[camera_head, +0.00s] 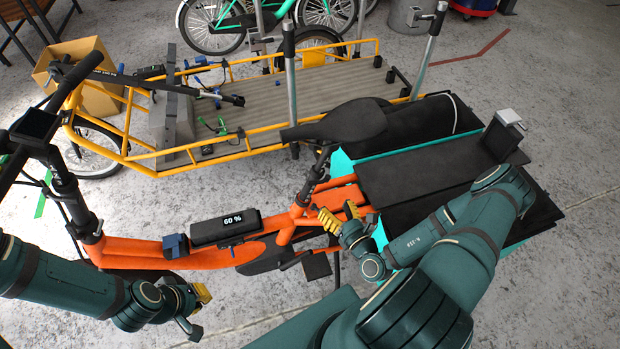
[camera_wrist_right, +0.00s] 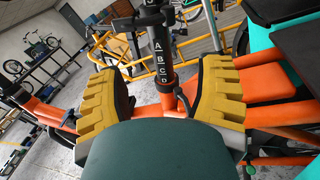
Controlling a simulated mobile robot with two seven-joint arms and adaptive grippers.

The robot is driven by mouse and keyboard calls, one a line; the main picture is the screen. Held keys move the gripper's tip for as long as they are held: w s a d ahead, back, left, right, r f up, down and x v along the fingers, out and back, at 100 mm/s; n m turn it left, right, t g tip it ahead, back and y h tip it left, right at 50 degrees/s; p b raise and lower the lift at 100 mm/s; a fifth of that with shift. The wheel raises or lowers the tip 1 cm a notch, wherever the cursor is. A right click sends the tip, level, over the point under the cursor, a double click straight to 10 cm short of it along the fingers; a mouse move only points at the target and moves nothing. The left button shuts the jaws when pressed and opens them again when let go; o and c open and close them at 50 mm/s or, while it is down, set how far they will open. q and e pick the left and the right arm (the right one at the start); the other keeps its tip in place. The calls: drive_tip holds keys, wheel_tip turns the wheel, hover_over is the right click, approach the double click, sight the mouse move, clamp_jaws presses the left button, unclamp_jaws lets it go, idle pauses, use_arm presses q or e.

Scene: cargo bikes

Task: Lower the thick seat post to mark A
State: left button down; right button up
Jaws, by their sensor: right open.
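The black seat post (camera_head: 318,168) rises from the orange bike frame and carries the black saddle (camera_head: 345,122). In the right wrist view the seat post (camera_wrist_right: 160,52) bears white letters A, B, C and D downward, with D lowest, just above the dark collar. A small dark lever-like part (camera_wrist_right: 183,101) shows below the collar. My right gripper (camera_head: 338,213) is open, just right of the seat tube. In its wrist view the post and collar appear between the yellow fingers (camera_wrist_right: 165,95); contact is not clear. My left gripper (camera_head: 198,305) is at lower left, partly hidden.
A black battery box (camera_head: 225,228) reading 60 % sits on the orange frame. The teal and black cargo box (camera_head: 430,175) is right of the post. A yellow cargo bike (camera_head: 330,90) stands behind. Handlebars (camera_head: 70,90) are at left.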

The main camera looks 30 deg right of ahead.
sight(316, 176)
drive_tip(key=w+b, duration=0.2)
drive_tip(key=w, duration=1)
drive_tip(key=shift+w+d, duration=0.1)
drive_tip(key=shift+w, duration=0.1)
